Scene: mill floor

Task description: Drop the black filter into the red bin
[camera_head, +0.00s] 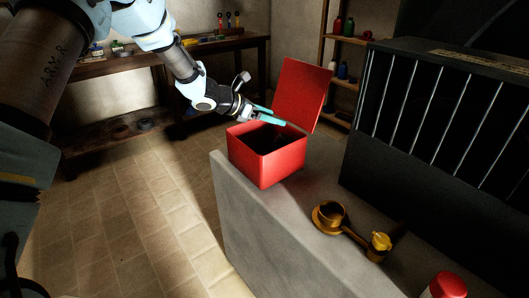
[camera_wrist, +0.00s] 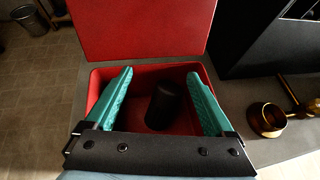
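The red bin (camera_head: 268,165) stands on the grey counter with its red lid (camera_head: 301,93) raised. It also shows in the wrist view (camera_wrist: 205,72), with the lid (camera_wrist: 140,28) behind it. The black filter (camera_wrist: 162,106) is a dark cylinder seen between my fingers in the wrist view, inside the bin's outline. It appears to be down in the bin, apart from both fingers. My gripper (camera_wrist: 158,100) is open above the bin, its teal fingers spread wide. In the head view my gripper (camera_head: 268,116) is over the bin's opening, and the filter cannot be made out in the dark interior.
A brass piece with a cup (camera_head: 328,216) lies on the grey counter (camera_head: 270,230) right of the bin. A red-capped item (camera_head: 447,286) is at the front. A dark barred cabinet (camera_head: 440,110) stands at the right. A workbench (camera_head: 190,48) is behind.

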